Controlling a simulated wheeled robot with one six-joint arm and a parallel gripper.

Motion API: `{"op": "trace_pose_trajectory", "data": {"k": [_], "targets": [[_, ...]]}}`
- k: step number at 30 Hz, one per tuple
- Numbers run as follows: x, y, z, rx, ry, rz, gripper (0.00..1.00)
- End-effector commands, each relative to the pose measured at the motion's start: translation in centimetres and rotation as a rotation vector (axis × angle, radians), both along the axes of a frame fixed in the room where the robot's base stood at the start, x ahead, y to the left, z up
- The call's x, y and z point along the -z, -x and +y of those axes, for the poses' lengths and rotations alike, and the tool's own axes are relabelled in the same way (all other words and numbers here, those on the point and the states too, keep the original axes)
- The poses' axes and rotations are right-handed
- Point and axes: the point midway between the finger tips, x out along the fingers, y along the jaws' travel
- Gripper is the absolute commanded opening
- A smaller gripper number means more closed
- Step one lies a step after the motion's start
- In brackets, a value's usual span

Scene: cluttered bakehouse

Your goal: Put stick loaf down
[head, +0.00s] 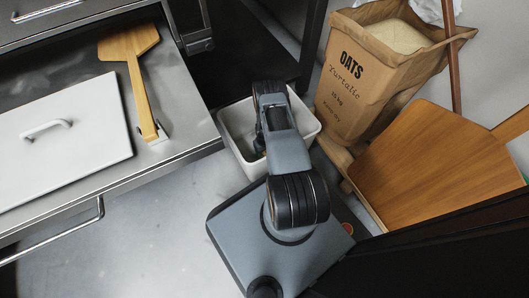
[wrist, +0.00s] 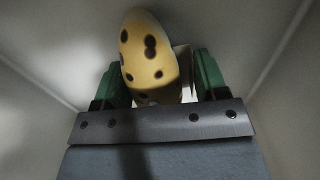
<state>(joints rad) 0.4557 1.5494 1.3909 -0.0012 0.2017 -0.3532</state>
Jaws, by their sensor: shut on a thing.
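The stick loaf (wrist: 148,52) shows in the wrist view as a pale yellow, rounded piece with dark spots. My gripper (wrist: 161,78) is shut on it, with a green finger on each side. The loaf stands out beyond the fingertips. Pale walls (wrist: 38,75) surround the gripper and loaf. In the head view my arm reaches down into a white bin (head: 243,160) on the floor. My arm hides the gripper and loaf there. I cannot tell whether the loaf touches the bin's bottom.
A paper oats sack (head: 365,75) stands right of the bin, beside a wooden board or chair (head: 435,165). A steel counter (head: 185,125) at left carries a wooden paddle (head: 135,75) and a white lid (head: 65,140). Floor (head: 130,235) at lower left is clear.

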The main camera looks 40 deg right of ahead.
Motion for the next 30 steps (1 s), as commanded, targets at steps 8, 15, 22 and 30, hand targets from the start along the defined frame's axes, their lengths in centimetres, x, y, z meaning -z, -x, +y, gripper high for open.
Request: {"op": "trace_pose_trajectory", "data": {"k": [8,15,22,30], "targets": [[1.34,-0.04,-0.02,0.000,0.000,-0.001,0.53],[1.66,-0.05,-0.02,0.000,0.001,-0.001,0.53],[1.66,-0.05,-0.02,0.000,0.000,-0.001,0.86],[1.64,-0.04,-0.02,0.000,0.000,-0.001,0.92]]}}
